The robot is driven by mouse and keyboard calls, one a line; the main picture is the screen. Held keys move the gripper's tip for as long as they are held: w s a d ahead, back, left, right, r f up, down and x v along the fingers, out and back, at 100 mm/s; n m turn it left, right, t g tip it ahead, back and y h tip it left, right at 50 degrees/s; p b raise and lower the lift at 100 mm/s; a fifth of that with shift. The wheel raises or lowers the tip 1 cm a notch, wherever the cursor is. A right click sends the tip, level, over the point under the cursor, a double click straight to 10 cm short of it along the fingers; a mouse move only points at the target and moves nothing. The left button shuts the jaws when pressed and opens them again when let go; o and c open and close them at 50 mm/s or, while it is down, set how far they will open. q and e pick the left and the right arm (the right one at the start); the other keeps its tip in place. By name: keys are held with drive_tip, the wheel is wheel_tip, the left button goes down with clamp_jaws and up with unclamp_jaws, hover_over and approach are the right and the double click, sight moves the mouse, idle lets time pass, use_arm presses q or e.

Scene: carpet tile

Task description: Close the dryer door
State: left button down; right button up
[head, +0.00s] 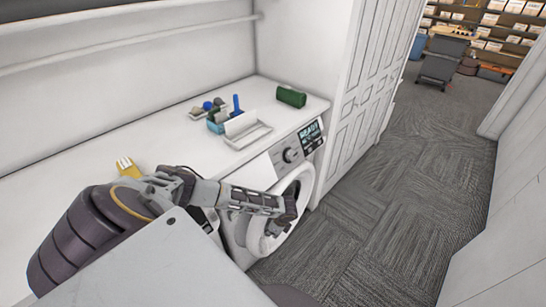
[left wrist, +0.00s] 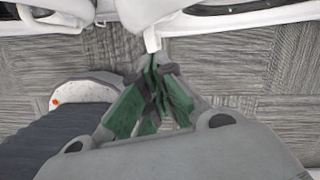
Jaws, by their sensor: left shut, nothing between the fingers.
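The dryer (head: 262,172) is a white front-loader under the counter, with a dial and a lit display on its panel. Its round white door (head: 301,188) shows as a ring, partly covered by my left arm; I cannot tell how far open it stands. My left gripper (head: 284,216) is in front of the door ring, overlapping it. In the left wrist view the gripper's fingers (left wrist: 156,62) are together and empty, with their tips by a narrow white piece. White curved parts with dark openings lie beyond the tips; contact is unclear. My right gripper is not in view.
The white counter (head: 80,165) holds a tray (head: 247,135), small blue and green items, a green roll (head: 291,96) and a yellow item (head: 128,167). A panelled white door (head: 358,100) stands right of the dryer. The grey carpet (head: 400,215) is clear.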

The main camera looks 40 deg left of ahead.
use_arm(q)
drive_tip(key=v, duration=1)
drive_tip(key=shift+s+d, duration=0.15)
drive_tip(key=shift+d, duration=0.2)
drive_tip(key=shift+f, duration=0.1)
